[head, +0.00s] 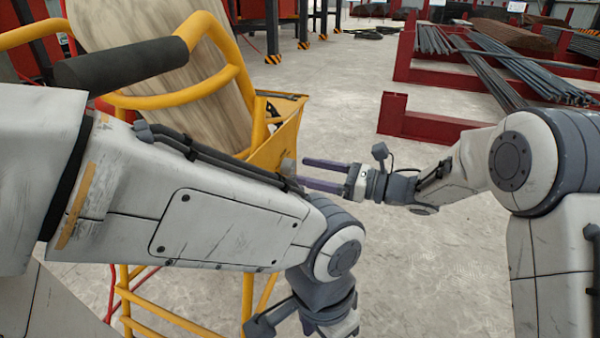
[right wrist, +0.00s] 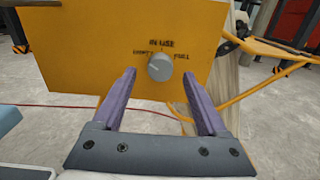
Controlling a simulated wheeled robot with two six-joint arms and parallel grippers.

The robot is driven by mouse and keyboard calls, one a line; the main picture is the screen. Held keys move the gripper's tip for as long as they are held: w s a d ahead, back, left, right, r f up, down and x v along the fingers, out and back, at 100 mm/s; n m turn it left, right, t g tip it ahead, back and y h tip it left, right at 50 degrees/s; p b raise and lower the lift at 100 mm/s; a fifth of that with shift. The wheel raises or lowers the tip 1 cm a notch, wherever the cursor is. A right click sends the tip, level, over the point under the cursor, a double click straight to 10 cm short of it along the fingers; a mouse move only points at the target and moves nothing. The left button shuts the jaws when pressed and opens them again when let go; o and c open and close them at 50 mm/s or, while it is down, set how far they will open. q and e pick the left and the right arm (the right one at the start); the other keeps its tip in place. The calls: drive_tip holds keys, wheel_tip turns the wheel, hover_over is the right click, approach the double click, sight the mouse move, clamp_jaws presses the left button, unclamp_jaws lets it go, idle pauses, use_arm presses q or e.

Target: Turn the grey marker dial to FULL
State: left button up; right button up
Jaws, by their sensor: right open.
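The grey marker dial (right wrist: 159,67) is a round knob on a yellow-orange panel (right wrist: 95,50) in the right wrist view. IN USE is printed above it, FULL on its right, and a partly hidden label on its left. Its pointer mark is too small to read surely. My right gripper (head: 302,172) is open, its purple fingers pointing at the panel. In the right wrist view, the fingers (right wrist: 158,75) stand on either side of the dial, with a gap on each side; contact is not visible. My left arm crosses the head view; its gripper is out of frame.
A yellow tubular frame (head: 205,90) carries a wooden drum or board (head: 150,30) beside the panel. Red racks (head: 420,120) with steel bars (head: 500,65) stand at the back right. A red hose (right wrist: 50,105) runs behind the panel. The concrete floor in the middle is clear.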

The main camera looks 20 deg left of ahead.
drive_tip(key=shift+a, duration=1.15)
clamp_jaws()
